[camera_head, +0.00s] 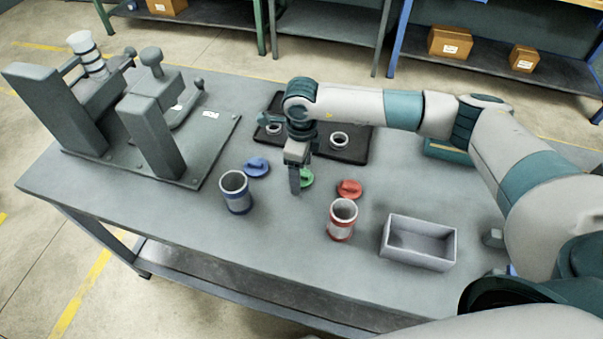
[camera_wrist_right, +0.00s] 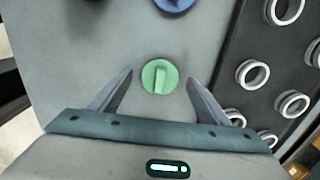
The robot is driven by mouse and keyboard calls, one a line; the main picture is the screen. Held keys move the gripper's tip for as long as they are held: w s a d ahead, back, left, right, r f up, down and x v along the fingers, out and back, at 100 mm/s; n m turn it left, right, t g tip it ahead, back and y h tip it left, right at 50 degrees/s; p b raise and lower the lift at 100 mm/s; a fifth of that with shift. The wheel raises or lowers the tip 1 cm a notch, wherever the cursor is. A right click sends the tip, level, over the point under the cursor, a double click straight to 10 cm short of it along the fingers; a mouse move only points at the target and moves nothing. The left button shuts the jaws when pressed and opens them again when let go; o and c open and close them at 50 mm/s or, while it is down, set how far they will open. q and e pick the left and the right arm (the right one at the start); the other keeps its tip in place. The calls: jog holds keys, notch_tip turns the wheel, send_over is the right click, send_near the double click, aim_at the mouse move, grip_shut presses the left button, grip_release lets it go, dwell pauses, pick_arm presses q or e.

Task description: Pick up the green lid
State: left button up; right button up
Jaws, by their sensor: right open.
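The green lid (camera_head: 307,178) lies on the table, partly hidden behind my right gripper in the head view. In the right wrist view the green lid (camera_wrist_right: 160,76) is a round disc with a raised bar handle, lying between and just beyond the fingertips. My right gripper (camera_head: 296,190) points down at the lid. In the right wrist view the right gripper (camera_wrist_right: 160,76) is open and empty, with one finger on each side of the lid. Whether the fingertips are at table height cannot be told. My left gripper is not in view.
A blue lid (camera_head: 257,167) and a red lid (camera_head: 349,188) lie on either side. A blue-based cup (camera_head: 236,192), a red-based cup (camera_head: 342,219) and a grey box (camera_head: 418,242) stand nearer the front. A black tray (camera_head: 352,155) with rings lies behind. A grinder fixture (camera_head: 150,130) stands left.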

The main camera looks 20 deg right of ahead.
aim_at(302, 174)
jog(key=shift+f, duration=0.1)
dwell(0.3)
jog(key=c, duration=1.1)
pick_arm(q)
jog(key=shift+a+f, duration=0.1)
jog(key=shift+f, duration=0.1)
pick_arm(e)
jog(key=shift+r, duration=0.2)
